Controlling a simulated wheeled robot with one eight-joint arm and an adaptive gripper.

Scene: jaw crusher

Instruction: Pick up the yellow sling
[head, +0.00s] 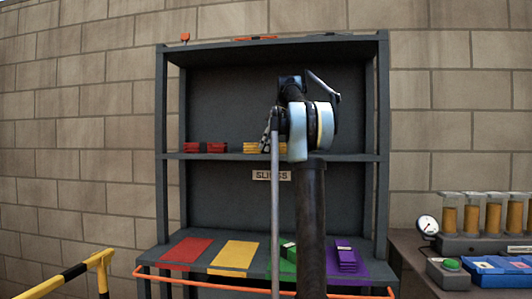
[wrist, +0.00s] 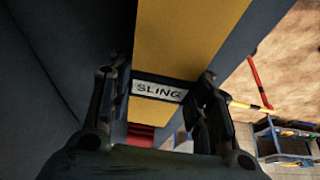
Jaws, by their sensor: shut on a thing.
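The yellow sling (head: 252,147) lies on the middle shelf of the rack, partly hidden behind my arm. In the wrist view the yellow sling (wrist: 191,38) is a broad yellow band with a dark strip and a white "SLING" label between my two fingers. My gripper (wrist: 160,92) is shut on it, one finger at each side of the dark strip.
Red slings (head: 206,147) lie left on the same shelf (head: 222,156). Below are red, yellow (head: 235,255), green and purple mats; the green and purple ones carry folded slings. An orange rail (head: 190,282) runs along the front. A bench with a gauge (head: 428,226) stands right.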

